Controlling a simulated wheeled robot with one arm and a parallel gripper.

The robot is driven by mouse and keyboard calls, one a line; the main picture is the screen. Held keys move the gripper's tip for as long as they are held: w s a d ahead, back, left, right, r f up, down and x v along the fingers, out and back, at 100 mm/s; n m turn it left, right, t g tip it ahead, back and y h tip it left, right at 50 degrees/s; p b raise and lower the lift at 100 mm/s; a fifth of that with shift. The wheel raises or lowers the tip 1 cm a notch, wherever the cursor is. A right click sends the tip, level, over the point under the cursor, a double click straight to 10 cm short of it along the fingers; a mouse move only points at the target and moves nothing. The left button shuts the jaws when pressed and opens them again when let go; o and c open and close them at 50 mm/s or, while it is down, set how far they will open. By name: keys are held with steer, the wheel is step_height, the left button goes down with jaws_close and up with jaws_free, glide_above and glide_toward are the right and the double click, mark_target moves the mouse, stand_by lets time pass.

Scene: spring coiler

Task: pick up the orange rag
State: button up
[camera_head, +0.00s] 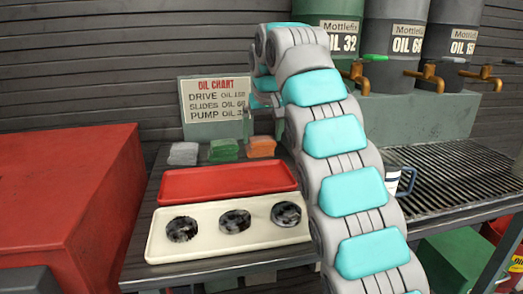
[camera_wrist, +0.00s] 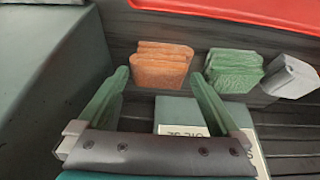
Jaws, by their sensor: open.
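The orange rag (camera_head: 261,147) is a small folded stack on the dark bench, at the right end of a row of rags behind the red tray. It also shows in the wrist view (camera_wrist: 161,66), upper middle, just beyond the fingertips. My gripper (camera_wrist: 160,78) is open and empty, with its two green fingers spread. The orange rag lies ahead of the gap between them, apart from both. In the head view my arm arches over the bench and its end is mostly hidden behind the arm; part of a finger shows near the oil chart (camera_head: 214,101).
A green rag (camera_head: 224,150) and a grey rag (camera_head: 183,154) lie left of the orange one. The red tray (camera_head: 228,181) and a cream tray (camera_head: 158,243) with three dark round parts are in front. Oil drums with taps stand at the right. A mug (camera_head: 393,180) stands beside my arm.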

mark_target(261, 140)
steer(key=x, duration=0.3)
steer(key=shift+a+f+b, duration=0.1)
steer(key=shift+f+b, duration=0.25)
steer(key=shift+b, duration=0.05)
steer(key=shift+r, duration=0.1)
steer(key=c, duration=1.3)
steer(key=shift+o, duration=0.2)
steer(key=shift+r, duration=0.1)
steer(key=shift+r+p, duration=1.15)
steer(key=shift+r, duration=0.55)
steer(key=s+d+b, duration=0.1)
steer(key=s, duration=0.4)
steer(key=s+d+r+b, duration=0.1)
steer(key=s+b, duration=0.1)
steer(key=s, duration=0.3)
steer(key=s+d+b, duration=0.1)
steer(key=s, duration=0.4)
steer(key=shift+s+r, duration=0.2)
steer(key=shift+s, duration=0.15)
